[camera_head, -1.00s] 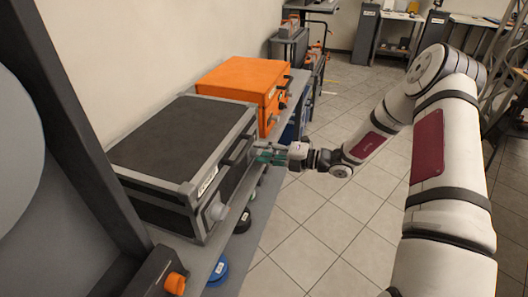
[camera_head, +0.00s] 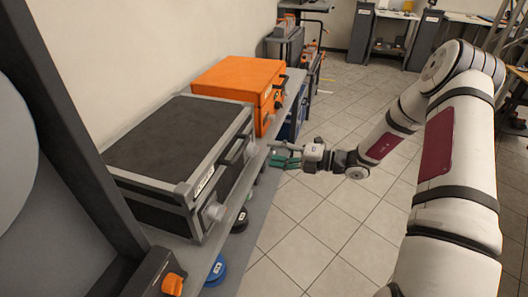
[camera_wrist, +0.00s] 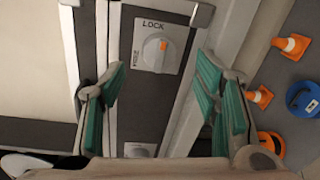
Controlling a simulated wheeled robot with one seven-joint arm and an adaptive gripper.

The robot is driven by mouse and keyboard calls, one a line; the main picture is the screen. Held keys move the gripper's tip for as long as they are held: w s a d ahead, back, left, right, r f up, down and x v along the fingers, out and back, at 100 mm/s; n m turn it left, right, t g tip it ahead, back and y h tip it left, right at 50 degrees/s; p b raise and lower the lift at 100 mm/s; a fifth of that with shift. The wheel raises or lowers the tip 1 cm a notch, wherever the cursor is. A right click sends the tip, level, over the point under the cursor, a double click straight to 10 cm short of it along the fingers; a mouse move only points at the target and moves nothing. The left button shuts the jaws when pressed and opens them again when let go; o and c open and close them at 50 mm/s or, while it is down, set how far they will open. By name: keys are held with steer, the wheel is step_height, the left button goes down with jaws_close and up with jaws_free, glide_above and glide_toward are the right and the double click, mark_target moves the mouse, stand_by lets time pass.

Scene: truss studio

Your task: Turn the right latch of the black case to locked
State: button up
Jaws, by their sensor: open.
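The black case (camera_head: 170,145) lies closed on a shelf, its lid edged in grey. In the wrist view a round grey latch (camera_wrist: 154,52) sits on a light plate marked LOCK above it. Its orange mark is at the upper right of the knob. I cannot tell for sure which of the case's latches this is. In the head view a grey knob (camera_head: 214,212) shows at the case's near front corner. My gripper (camera_head: 280,155) is open and empty, apart from the case's far front end. In the wrist view its green fingers (camera_wrist: 162,95) stand either side of the latch plate.
An orange case (camera_head: 238,82) stands just behind the black case. Below, a lower shelf holds a blue disc (camera_head: 217,270). Small orange cones (camera_wrist: 291,46) show at right in the wrist view. Another pale plate (camera_wrist: 140,150) is partly hidden by my gripper.

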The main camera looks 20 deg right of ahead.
steer(key=v, duration=0.6)
steer(key=shift+s+d, duration=0.2)
steer(key=shift+d, duration=0.1)
steer(key=shift+r, duration=0.1)
steer(key=s+a+r+n+g+h+p, duration=0.4)
steer(key=s+a+r+n+g, duration=0.85)
steer(key=n, duration=0.95)
steer(key=s+d+r+n+t+h+p, duration=0.1)
steer(key=s+r+n+t+h, duration=0.2)
steer(key=s+r+n+h, duration=0.2)
steer(key=s+d+r+n+t+h+p, duration=0.1)
steer(key=s+r+n+t+h, duration=0.2)
steer(key=s+r+n, duration=0.7)
steer(key=shift+s+d+n+h, duration=0.25)
steer(key=shift+s+n+h, duration=0.75)
steer(key=shift+s+n, duration=1.75)
steer(key=shift+s+r+m+t, duration=0.1)
steer(key=shift+s+m+t, duration=0.15)
steer(key=shift+s+m, duration=0.4)
